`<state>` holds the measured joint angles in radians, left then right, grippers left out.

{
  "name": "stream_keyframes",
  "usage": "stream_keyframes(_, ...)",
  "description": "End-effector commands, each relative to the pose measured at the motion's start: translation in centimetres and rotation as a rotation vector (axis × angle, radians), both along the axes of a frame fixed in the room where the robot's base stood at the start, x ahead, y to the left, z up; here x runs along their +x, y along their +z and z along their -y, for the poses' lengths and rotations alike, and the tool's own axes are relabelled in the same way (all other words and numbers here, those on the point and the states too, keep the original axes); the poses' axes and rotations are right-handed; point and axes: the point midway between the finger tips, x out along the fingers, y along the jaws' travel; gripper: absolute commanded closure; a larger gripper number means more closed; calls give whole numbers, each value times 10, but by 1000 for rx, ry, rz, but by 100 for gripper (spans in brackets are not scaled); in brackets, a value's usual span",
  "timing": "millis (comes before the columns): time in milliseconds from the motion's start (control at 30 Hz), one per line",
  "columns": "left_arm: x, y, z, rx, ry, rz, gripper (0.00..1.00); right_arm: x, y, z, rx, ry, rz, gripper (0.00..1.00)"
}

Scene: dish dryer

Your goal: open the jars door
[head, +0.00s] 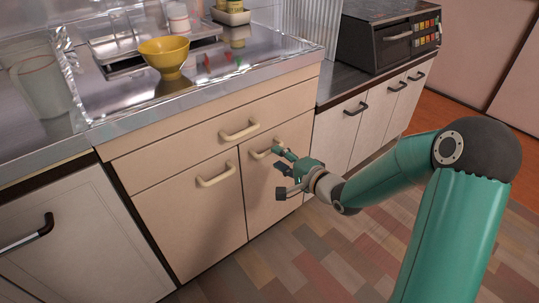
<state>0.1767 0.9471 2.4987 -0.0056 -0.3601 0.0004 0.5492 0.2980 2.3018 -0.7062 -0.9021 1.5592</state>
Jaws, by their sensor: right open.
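A cream cupboard has two shut doors under a drawer front. No jars show behind the doors, so I cannot tell which is the jars door. My left gripper is out of view.
A drawer handle (240,131) sits above the doors. A yellow bowl (164,54) stands on the shiny counter. Cabinets with dark handles flank the cupboard, and a dark oven (385,38) stands at right. The floor (330,260) in front is clear.

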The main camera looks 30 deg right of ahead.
Motion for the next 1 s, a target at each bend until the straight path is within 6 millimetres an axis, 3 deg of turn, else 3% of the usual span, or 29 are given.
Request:
stream_keyframes(100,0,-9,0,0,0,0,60,23,-7,-3,0,2,1,60)
stream_keyframes(300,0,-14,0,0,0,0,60,47,-11,-3,1,0,0,60)
stream_keyframes(700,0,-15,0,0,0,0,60,53,-11,-4,1,-1,-1,60)
stream_keyframes(933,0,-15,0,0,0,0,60,53,-11,-3,0,-2,-1,96)
stream_keyframes(1000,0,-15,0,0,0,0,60,53,-12,-3,0,-2,-1,100)
